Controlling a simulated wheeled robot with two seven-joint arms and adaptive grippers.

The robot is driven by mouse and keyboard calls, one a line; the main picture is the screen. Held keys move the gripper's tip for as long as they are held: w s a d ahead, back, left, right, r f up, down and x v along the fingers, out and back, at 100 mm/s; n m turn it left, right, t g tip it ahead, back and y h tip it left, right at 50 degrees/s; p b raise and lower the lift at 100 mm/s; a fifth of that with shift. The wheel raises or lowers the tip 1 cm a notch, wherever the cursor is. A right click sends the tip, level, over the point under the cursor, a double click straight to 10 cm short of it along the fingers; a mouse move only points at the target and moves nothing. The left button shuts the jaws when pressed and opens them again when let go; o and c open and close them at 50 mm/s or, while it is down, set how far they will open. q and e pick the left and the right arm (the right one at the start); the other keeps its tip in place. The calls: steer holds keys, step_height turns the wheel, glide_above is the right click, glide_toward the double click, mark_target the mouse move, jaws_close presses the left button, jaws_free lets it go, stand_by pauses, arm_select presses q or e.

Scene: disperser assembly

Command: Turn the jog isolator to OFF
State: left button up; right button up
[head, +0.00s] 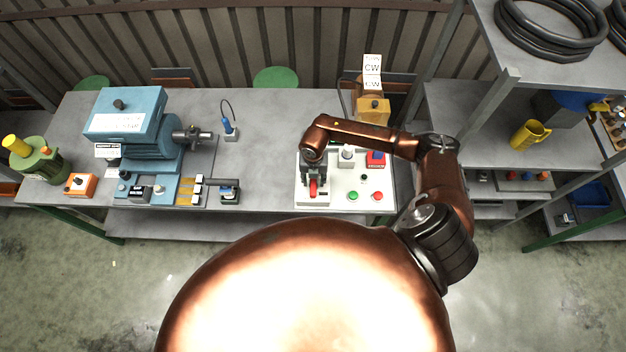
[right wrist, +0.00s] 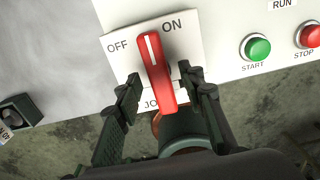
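The jog isolator is a red handle with a white line (right wrist: 154,62) on a white plate (right wrist: 192,48) marked OFF, ON and a partly hidden JO. Its white line points between OFF and ON. The red handle also shows in the head view (head: 313,188), at the front left of the white control panel (head: 340,200). My right gripper (right wrist: 160,80) is open, one finger on each side of the handle, with visible gaps; contact cannot be made out. It reaches down over the isolator in the head view (head: 313,172). My left gripper is not in view.
A green START button (right wrist: 257,47) and a red STOP button (right wrist: 308,36) sit right of the isolator. A grey knob (head: 347,157) and a red-and-blue block (head: 376,159) stand behind. A blue machine (head: 150,135) is at the left; the bench middle (head: 270,150) is clear.

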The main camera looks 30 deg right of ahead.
steer(key=shift+f, duration=0.35)
steer(key=shift+c, duration=0.4)
jaws_close()
